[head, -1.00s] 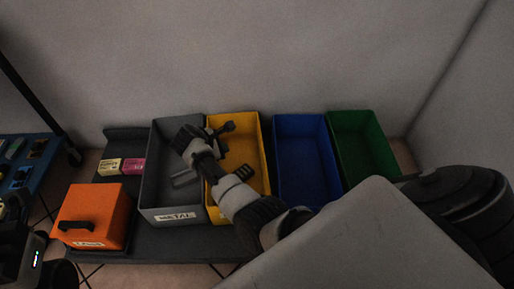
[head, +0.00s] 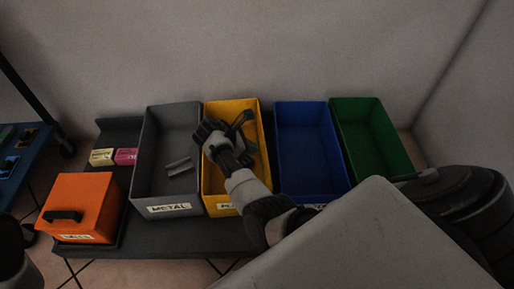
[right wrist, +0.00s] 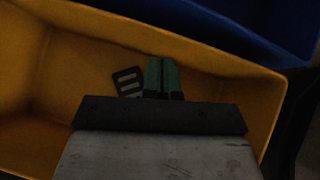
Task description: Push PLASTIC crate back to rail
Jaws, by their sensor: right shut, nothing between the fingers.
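The plastic crate (head: 248,104) is the yellow one, between the grey metal crate and the blue crate in the head view. Its front label is partly covered by my right arm. My right gripper (head: 209,131) is over the left part of this crate. In the right wrist view the yellow crate (right wrist: 225,62) surrounds the closed green fingertips (right wrist: 162,76), with nothing between them. A dark slotted item (right wrist: 128,82) lies in the crate beside the fingertips. Whether the fingers touch the crate cannot be told. My left gripper is not visible.
The grey metal crate (head: 142,160) holds grey pieces. The blue crate (head: 312,150) and green crate (head: 375,140) stand to the right, looking empty. An orange box (head: 85,200) with a black handle and small yellow and pink boxes (head: 126,156) are at left. A wall stands behind.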

